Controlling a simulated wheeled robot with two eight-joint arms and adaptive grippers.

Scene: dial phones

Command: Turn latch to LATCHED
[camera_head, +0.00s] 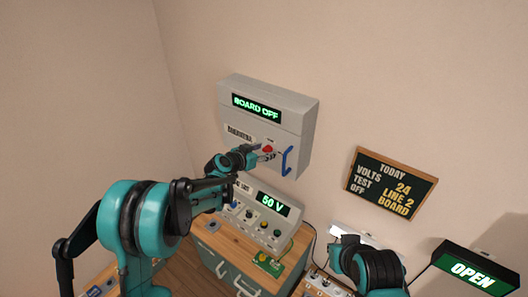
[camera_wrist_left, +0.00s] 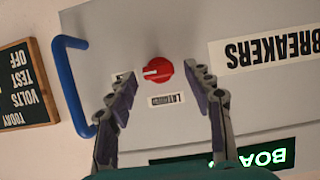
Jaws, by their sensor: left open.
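The latch is a round red knob (camera_head: 267,149) on the front of the grey breaker box (camera_head: 302,118) on the wall. The left wrist view shows the knob (camera_wrist_left: 158,71) close up, with a white mark pointing to the picture's left. A small label (camera_wrist_left: 167,99) below it is too small to read fully; another beside it is partly covered by a finger. My left gripper (camera_wrist_left: 160,82) is open, its fingers on either side of the knob with gaps between; in the head view it (camera_head: 266,155) is at the box front. My right gripper does not show.
A blue handle (camera_head: 287,160) sticks out beside the knob. The box display (camera_head: 256,107) reads BOARD OFF. Below stands a meter panel (camera_head: 262,224) reading 50 V on a wooden-topped cabinet (camera_head: 222,243). A notice board (camera_head: 390,183) hangs to the right.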

